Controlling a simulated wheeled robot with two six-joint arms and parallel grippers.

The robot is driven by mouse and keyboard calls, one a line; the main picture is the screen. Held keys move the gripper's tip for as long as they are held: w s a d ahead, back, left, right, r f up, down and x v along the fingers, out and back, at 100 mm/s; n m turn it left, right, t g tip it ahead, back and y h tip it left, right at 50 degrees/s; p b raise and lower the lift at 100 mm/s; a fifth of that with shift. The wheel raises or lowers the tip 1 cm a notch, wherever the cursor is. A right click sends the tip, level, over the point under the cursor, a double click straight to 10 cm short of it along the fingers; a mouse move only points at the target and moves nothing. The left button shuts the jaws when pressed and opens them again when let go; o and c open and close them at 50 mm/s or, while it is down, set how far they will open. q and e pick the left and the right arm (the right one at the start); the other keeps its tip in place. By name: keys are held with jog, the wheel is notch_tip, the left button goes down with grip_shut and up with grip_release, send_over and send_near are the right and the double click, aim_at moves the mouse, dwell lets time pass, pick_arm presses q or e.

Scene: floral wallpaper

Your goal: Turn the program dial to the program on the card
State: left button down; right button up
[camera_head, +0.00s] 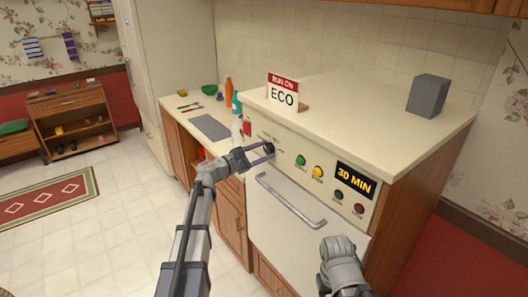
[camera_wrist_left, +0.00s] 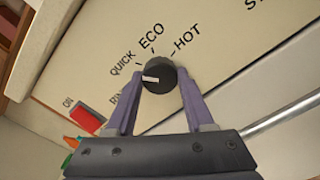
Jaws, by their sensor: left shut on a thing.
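A card (camera_head: 284,97) with a red "RUN ON" band and the word "ECO" stands on the worktop above the appliance panel. My left gripper (camera_head: 262,152) is shut on the black program dial (camera_head: 269,148) at the panel's left end. In the left wrist view the purple fingers (camera_wrist_left: 158,90) hold both sides of the dial (camera_wrist_left: 162,73). Its white mark points left, between QUICK (camera_wrist_left: 122,63) and a partly hidden label starting with R. ECO (camera_wrist_left: 151,37) and HOT lie further clockwise. My right gripper (camera_head: 342,262) is at the lower right, its fingers hidden.
The panel also has green and yellow buttons (camera_head: 317,172), a "30 MIN" display (camera_head: 355,180) and a red switch (camera_wrist_left: 86,119). A handle bar (camera_head: 290,200) juts out below. A grey block (camera_head: 428,95) stands on the worktop; bottles stand on the left counter.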

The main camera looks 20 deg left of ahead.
pick_arm(q)
jog(key=m, duration=1.2)
jog(key=shift+m, duration=0.3)
dwell(0.4)
jog(key=shift+c, duration=1.4)
grip_release()
jog(key=v, duration=0.7)
jog(key=shift+s+a, duration=0.25)
jog(key=shift+s, duration=0.05)
